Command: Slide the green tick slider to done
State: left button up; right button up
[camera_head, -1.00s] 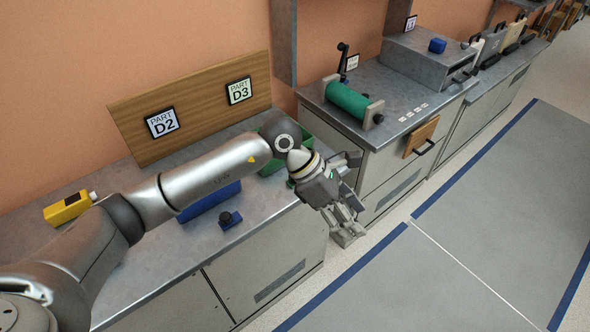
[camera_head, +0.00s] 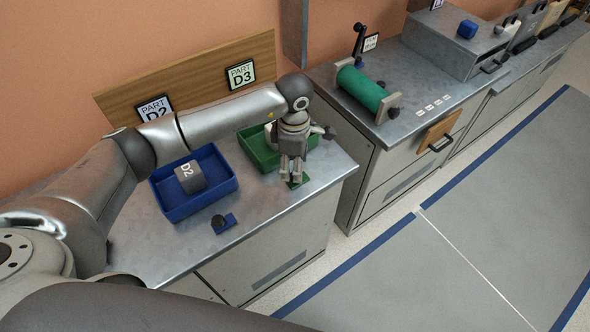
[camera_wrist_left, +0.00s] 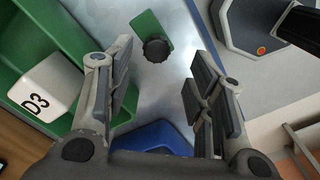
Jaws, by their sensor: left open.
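The green tick slider (camera_wrist_left: 146,28) is a small green plate with a round black knob (camera_wrist_left: 157,50), lying on the metal bench top in the left wrist view. In the head view only bits of its green plate (camera_head: 300,181) show under my left gripper (camera_head: 291,178). My left gripper is open and points down over the slider. In the left wrist view the knob lies ahead of the gap between the spread fingers (camera_wrist_left: 165,85), with nothing held. I cannot tell whether a finger touches it. My right gripper is not in view.
A green bin (camera_head: 250,146) holds a D3 block (camera_wrist_left: 45,90). A blue bin (camera_head: 165,207) holds a D2 block (camera_head: 190,177). A blue slider (camera_head: 229,224) with a black knob sits at the bench's front. A green roller (camera_head: 362,89) stands on the neighbouring bench.

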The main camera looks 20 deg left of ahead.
pick_arm(q)
jog(key=f, duration=0.3)
jog(key=shift+w+f, duration=0.15)
jog(key=shift+w, duration=0.1)
jog(key=shift+f+p, duration=0.35)
jog(key=shift+f, duration=0.6)
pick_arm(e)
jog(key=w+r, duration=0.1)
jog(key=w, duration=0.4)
pick_arm(q)
jog(key=c, duration=0.5)
jog(key=shift+c, duration=1)
grip_shut()
jog(key=shift+w+d+f+b, duration=0.1)
jog(key=shift+w+d+b, duration=0.05)
jog(key=shift+b, duration=0.15)
jog(key=w+d+b, duration=0.2)
jog(key=w+b, duration=0.1)
jog(key=shift+d+f+b, duration=0.1)
jog(key=shift+d+b, duration=0.1)
jog(key=shift+b, duration=0.1)
jog(key=shift+w+d, duration=0.15)
jog(key=shift+w, duration=0.05)
jog(key=shift+r, duration=0.3)
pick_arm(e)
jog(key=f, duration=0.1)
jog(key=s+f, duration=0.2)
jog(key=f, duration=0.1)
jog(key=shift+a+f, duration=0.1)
